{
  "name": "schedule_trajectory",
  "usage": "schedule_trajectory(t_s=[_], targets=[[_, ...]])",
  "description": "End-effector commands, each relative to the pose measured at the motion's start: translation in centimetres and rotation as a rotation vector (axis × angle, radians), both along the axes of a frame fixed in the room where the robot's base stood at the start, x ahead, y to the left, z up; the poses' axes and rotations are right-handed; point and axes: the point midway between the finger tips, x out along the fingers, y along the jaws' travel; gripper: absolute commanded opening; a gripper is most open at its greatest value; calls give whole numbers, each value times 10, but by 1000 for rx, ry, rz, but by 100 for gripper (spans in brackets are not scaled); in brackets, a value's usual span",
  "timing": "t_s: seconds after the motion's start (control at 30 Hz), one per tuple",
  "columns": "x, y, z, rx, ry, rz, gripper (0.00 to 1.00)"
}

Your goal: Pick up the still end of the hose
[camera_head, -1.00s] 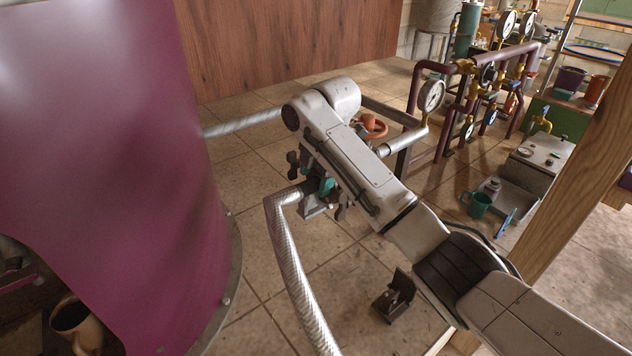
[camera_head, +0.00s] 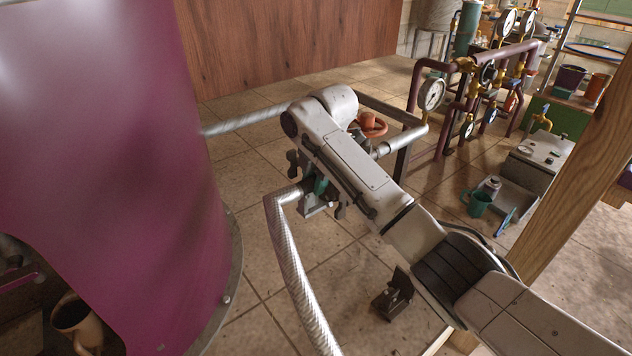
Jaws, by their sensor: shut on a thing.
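The silver braided hose (camera_head: 292,265) rises from the bottom of the view and bends sharply near its upper end. A teal collar (camera_head: 320,185) shows at that end. My gripper (camera_head: 314,197) is at this end, below my white arm, and is shut on it. My wrist partly hides the collar and the fingers, so the exact grip is hard to see. The large magenta still body (camera_head: 110,170) stands to the left, apart from my gripper.
A silver pipe (camera_head: 245,121) runs from the magenta body behind my arm. A red handwheel (camera_head: 372,125) and pipe frame with gauges (camera_head: 432,94) stand behind right. A small black bracket (camera_head: 394,295) is below my arm. A wooden post (camera_head: 585,150) stands right. Tiled floor shows between them.

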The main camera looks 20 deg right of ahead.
Motion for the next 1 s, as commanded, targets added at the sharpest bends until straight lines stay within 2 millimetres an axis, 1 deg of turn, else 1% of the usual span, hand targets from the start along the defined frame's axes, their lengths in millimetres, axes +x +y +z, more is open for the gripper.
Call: schedule_trajectory(t_s=[0.03,0.1,0.13,1.0], targets=[[0,0,0,0,1,0,7],[0,0,0,0,1,0,1],[0,0,0,0,1,0,0],[0,0,0,-1,2,0,0]])
